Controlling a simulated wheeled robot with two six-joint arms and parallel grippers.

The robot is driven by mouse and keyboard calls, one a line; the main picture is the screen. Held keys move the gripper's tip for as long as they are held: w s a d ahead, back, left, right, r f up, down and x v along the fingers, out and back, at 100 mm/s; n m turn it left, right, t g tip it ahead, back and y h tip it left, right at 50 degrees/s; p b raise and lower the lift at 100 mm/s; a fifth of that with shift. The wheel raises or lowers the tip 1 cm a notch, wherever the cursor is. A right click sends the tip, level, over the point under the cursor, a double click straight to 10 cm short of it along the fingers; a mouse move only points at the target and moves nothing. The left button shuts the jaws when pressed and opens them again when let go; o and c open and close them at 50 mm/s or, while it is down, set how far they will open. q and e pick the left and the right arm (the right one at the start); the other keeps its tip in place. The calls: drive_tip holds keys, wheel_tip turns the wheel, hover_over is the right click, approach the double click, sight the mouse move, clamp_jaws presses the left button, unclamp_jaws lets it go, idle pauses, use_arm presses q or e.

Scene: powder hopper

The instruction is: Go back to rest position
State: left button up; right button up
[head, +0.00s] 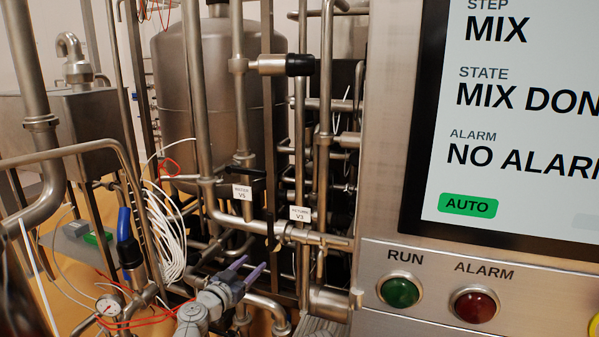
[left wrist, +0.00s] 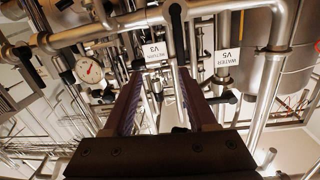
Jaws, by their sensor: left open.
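My left gripper (head: 246,273) is low in the middle of the head view, in front of the pipework. Its two purple-grey fingers are apart and empty, pointing up and to the right. In the left wrist view the fingers (left wrist: 165,105) also stand apart, with pipes beyond them and nothing between them that they hold. The tag "V3" (head: 300,213) hangs above and to the right of the gripper, and the tag "WATER V5" (head: 242,192) hangs above it. My right gripper is not in view.
A control panel screen (head: 520,110) on the right reads "MIX DON", cut off at the edge, "NO ALARM" and "AUTO". Below are a green RUN button (head: 400,291) and a red ALARM button (head: 474,305). A steel tank (head: 215,90) and dense pipes stand around the gripper.

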use_arm(q)
drive_tip(key=s+d+f+g, duration=0.5)
drive_tip(key=s+f+g, duration=0.45)
drive_tip(key=f, duration=0.45)
drive_tip(key=s+a+f+n+g+y, duration=0.6)
drive_tip(key=s+a+f+y, duration=0.15)
drive_tip(key=s, duration=0.35)
drive_tip(key=s+d+m, duration=0.3)
drive_tip(key=s+d, duration=0.3)
drive_tip(key=d, duration=0.3)
drive_tip(key=shift+s+d+r+m+g+y, duration=0.2)
drive_tip(key=shift+d+r+m+g+y, duration=0.15)
drive_tip(key=shift+d+r+m+y, duration=0.1)
